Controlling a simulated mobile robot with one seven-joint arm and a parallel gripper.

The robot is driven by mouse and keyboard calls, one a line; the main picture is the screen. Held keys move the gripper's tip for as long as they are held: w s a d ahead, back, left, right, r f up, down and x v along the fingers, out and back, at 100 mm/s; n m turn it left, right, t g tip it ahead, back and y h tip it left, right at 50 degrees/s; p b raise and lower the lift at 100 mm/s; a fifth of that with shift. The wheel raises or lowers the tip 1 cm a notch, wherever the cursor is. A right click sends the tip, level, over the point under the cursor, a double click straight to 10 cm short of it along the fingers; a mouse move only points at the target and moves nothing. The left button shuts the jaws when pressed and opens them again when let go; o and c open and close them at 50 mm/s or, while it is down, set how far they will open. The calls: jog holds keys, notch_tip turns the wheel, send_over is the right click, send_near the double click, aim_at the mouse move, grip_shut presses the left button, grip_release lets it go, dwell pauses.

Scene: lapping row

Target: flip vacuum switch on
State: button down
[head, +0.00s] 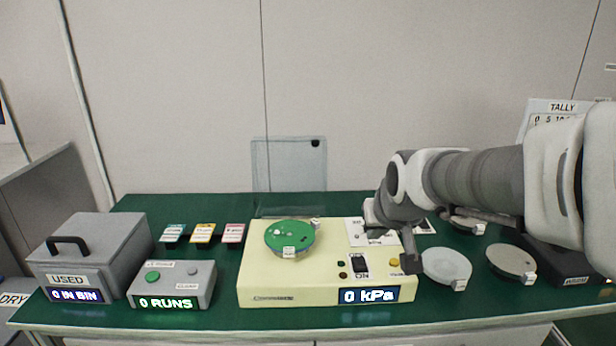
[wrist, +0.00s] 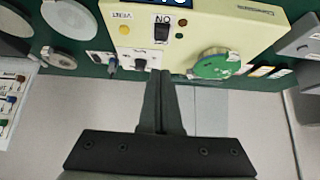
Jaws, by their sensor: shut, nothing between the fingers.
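The cream vacuum machine (head: 285,282) stands mid-bench, its display (head: 369,295) reading "0 kPa". The vacuum switch (head: 360,265) is a black rocker on its front right, beside "ON" lettering; whether it is flipped I cannot tell. It also shows in the wrist view (wrist: 162,31), near the top. My gripper (head: 409,264) is shut and empty, fingers pointing down near the machine's right side. In the wrist view my shut fingers (wrist: 160,74) appear below the switch with a gap in the picture; contact is not visible.
A green disc (head: 289,236) sits on the machine's left top. A yellow button (head: 394,262) is right of the switch. Pale discs (head: 447,267) lie to the right. A grey button box (head: 172,284) and a used bin (head: 92,255) stand left.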

jog(key=b, duration=0.3)
send_over(361, 267)
jog(key=s, duration=0.2)
jog(key=f, duration=0.7)
jog(key=shift+w+f, duration=0.25)
jog(key=shift+f, duration=0.05)
notch_tip(361, 267, down, 3)
jog(key=shift+f+b, duration=0.2)
jog(key=shift+b, duration=0.55)
jog(key=shift+f, duration=0.4)
jog(key=shift+s+f+b, duration=0.1)
jog(key=shift+f+b, duration=0.45)
jog(key=shift+r, duration=0.25)
jog(key=shift+r+p, duration=0.75)
